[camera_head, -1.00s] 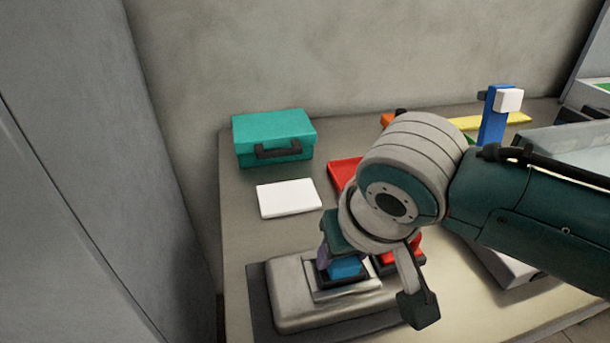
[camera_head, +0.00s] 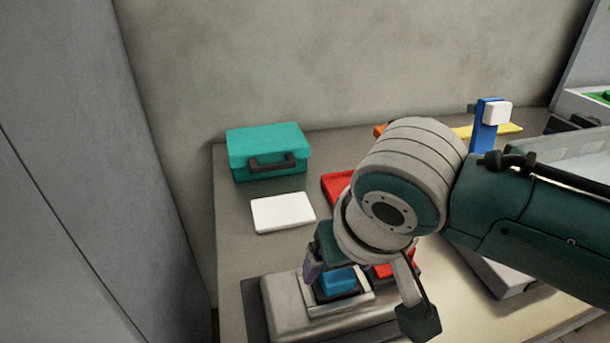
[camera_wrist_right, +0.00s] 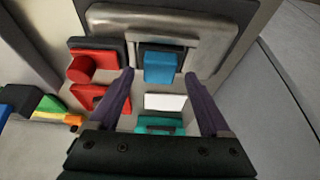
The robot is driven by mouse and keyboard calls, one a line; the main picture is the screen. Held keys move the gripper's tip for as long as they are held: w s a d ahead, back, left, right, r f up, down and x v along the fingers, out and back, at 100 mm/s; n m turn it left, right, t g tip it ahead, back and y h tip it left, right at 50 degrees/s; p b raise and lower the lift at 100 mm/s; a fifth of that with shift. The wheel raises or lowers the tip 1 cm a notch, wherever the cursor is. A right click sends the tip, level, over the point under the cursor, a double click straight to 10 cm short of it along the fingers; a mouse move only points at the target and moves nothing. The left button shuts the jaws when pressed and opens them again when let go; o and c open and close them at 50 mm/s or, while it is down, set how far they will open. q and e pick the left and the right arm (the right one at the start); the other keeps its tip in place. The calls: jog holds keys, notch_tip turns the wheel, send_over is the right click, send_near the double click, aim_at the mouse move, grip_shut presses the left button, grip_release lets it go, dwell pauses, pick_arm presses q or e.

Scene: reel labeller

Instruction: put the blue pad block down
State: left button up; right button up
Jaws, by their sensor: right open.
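The blue pad block (camera_head: 338,281) sits in a dark square holder on the grey metal machine (camera_head: 280,306). It also shows in the right wrist view (camera_wrist_right: 160,68), seated in its dark frame. My right gripper (camera_wrist_right: 159,76) is open, its two purple fingers apart on either side of the block's line, with a gap between each finger and the block. In the head view one purple fingertip (camera_head: 312,271) shows just left of the block, and the other finger is hidden. My left gripper is in no view.
A red pad block with a round knob (camera_wrist_right: 82,68) is beside the blue one. A white plate (camera_head: 283,212), a teal case (camera_head: 268,152) and a red tray (camera_head: 338,186) lie behind. A blue post (camera_head: 486,128) stands at the back right.

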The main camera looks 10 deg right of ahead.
jog(key=p+v, duration=0.3)
jog(key=v, duration=0.8)
jog(key=s+d+f, duration=0.1)
jog(key=s+d, duration=0.2)
jog(key=s, duration=0.5)
jog(key=s+d+f+n+g, duration=0.1)
jog(key=s+d, duration=0.3)
jog(key=s, duration=0.3)
jog(key=shift+s+f+n+b, duration=0.15)
jog(key=shift+s+n+b, duration=0.15)
jog(key=shift+s, duration=0.05)
